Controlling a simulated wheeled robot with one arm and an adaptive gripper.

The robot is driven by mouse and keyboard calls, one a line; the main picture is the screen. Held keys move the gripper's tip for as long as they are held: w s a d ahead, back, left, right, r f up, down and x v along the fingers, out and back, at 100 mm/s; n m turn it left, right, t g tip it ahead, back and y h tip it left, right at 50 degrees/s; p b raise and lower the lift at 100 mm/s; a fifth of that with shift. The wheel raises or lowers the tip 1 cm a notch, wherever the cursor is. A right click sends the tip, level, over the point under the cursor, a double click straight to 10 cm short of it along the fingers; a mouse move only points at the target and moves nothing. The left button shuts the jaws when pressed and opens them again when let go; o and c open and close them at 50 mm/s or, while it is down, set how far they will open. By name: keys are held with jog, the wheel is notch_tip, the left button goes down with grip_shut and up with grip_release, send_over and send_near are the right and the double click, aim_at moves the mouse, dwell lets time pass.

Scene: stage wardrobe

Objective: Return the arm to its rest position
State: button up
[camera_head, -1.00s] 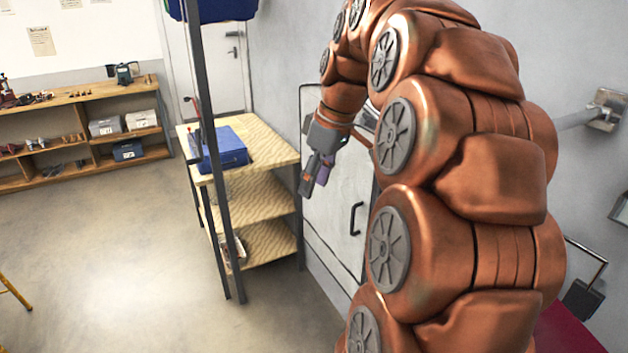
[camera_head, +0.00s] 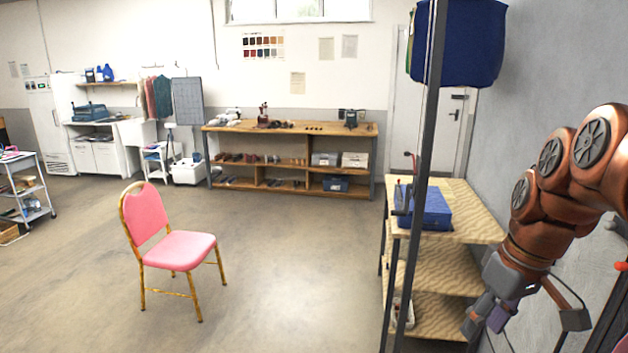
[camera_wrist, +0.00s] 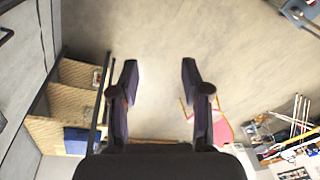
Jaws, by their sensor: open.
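My gripper (camera_head: 484,318) hangs at the end of my copper-coloured arm at the right of the head view, pointing down and to the left. It is in front of the right side of a wooden shelf unit. In the wrist view my gripper (camera_wrist: 157,85) shows two dark fingers spread apart with nothing between them. Bare floor lies beyond the fingertips.
A wooden shelf unit (camera_head: 463,228) with a blue case (camera_head: 432,208) on top stands close to my gripper. A dark post (camera_head: 424,150) rises in front of it. A pink chair (camera_head: 175,245) stands on open floor to the left. A workbench (camera_head: 290,128) lines the back wall.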

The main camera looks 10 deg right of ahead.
jog(key=s+a+f+m+g+h, duration=0.1)
jog(key=s+a+f+m+g, duration=0.1)
jog(key=s+a+f, duration=1)
jog(key=s+f+g, duration=0.1)
jog(key=s, duration=0.3)
jog(key=shift+s+a+f+h, duration=0.15)
jog(key=shift+f+h, duration=0.15)
